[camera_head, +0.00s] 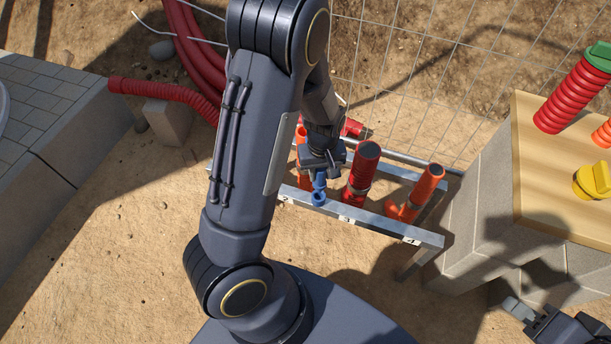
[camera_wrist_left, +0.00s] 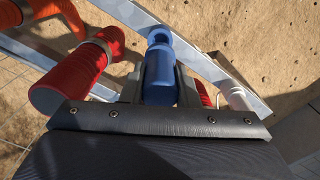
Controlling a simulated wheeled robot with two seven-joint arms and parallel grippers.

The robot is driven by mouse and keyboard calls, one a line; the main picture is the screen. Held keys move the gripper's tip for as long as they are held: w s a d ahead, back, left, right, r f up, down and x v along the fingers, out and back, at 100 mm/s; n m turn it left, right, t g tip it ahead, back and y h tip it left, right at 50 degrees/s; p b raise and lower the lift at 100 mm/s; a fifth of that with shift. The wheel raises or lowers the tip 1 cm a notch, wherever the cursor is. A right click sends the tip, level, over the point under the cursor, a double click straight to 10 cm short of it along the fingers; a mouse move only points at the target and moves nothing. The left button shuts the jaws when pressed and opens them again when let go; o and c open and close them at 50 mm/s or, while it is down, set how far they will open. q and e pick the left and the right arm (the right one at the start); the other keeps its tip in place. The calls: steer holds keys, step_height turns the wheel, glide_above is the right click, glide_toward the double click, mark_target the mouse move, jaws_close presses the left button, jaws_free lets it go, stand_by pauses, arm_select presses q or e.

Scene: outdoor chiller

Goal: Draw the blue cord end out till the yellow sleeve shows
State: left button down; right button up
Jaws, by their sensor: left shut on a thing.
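The blue cord end (camera_head: 318,192) is at the metal rack (camera_head: 385,222), beside the number plates on its front rail. My left gripper (camera_head: 320,172) is shut on it from above. In the left wrist view the blue end (camera_wrist_left: 160,72) stands between the fingers and has a rounded loop at its tip. I see no yellow sleeve on it; the part behind the jaws is hidden. A red pipe (camera_head: 362,172) stands right of the gripper, with an orange branched pipe (camera_head: 425,184) further right. My right gripper (camera_head: 522,309) is partly in view at the lower right, its jaws unclear.
A block-sided bench with a wooden top (camera_head: 545,190) stands at right, holding a red corrugated pipe with green cap (camera_head: 572,98) and a yellow cap (camera_head: 592,181). Wire mesh (camera_head: 420,75) stands behind the rack. A red hose (camera_head: 160,88) lies at left. Sandy ground in front is clear.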

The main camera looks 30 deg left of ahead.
arm_select(q)
steer(key=s+d+r+p, duration=0.2)
steer(key=s+d+p, duration=0.1)
steer(key=s+d, duration=0.2)
steer(key=shift+s+d+r+p, duration=0.15)
steer(key=shift+s+r+p, duration=0.1)
steer(key=shift+r+p, duration=0.15)
stand_by(0.3)
stand_by(0.5)
steer(key=shift+s+d+r+p, duration=0.65)
steer(key=shift+s+d+p, duration=0.3)
steer(key=shift+s+d+r+p, duration=0.7)
steer(key=shift+s+d+p, duration=0.1)
steer(key=shift+s+d, duration=0.15)
stand_by(1.0)
